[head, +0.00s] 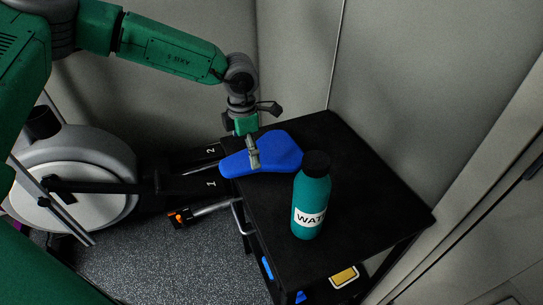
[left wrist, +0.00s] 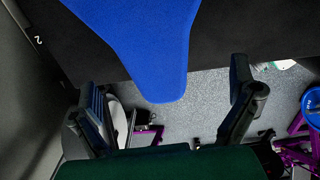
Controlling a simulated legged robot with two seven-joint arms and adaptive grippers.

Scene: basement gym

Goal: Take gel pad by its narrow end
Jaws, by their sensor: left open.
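The gel pad (head: 278,150) is blue, with a wide rounded end and a narrow end. It lies flat on the black table top, and its narrow end sticks out past the left edge. My left gripper (head: 253,152) is above the pad, open and empty. In the left wrist view the pad (left wrist: 150,45) comes from the top, its narrow end pointing down between the two spread fingers of the gripper (left wrist: 168,82). Neither finger visibly touches it. My right gripper is not in view.
A teal water bottle (head: 312,200) with a black cap stands upright on the table (head: 375,205), close to the pad. The right part of the table top is clear. An exercise machine (head: 80,175) stands left of the table. Walls close in behind.

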